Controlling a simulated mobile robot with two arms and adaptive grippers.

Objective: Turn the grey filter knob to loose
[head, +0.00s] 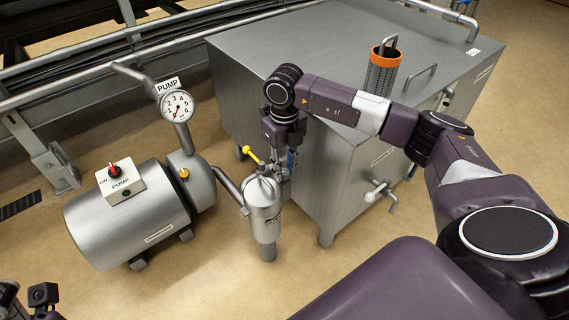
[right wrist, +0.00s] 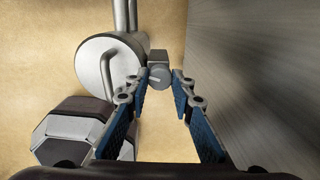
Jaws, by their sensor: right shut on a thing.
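The filter is an upright metal canister (head: 262,205) between the pump and the big steel cabinet in the head view. Its grey knob (right wrist: 160,75) shows in the right wrist view as a round face with a pale pointer bar, in front of a small grey block. My right gripper (right wrist: 162,82) reaches it with blue-padded fingers, one tip on each side, and is shut on it. In the head view my right gripper (head: 290,160) points down just right of the canister top and hides the knob. Dark parts of my left gripper (head: 28,296) show at the bottom left corner; its fingers are unclear.
A yellow-handled lever (head: 253,156) stands above the canister, close to my right gripper. The steel cabinet (head: 290,75) is close on the right. The pump (head: 130,225), with a red switch and gauge (head: 177,105), stands left. The floor in front is clear.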

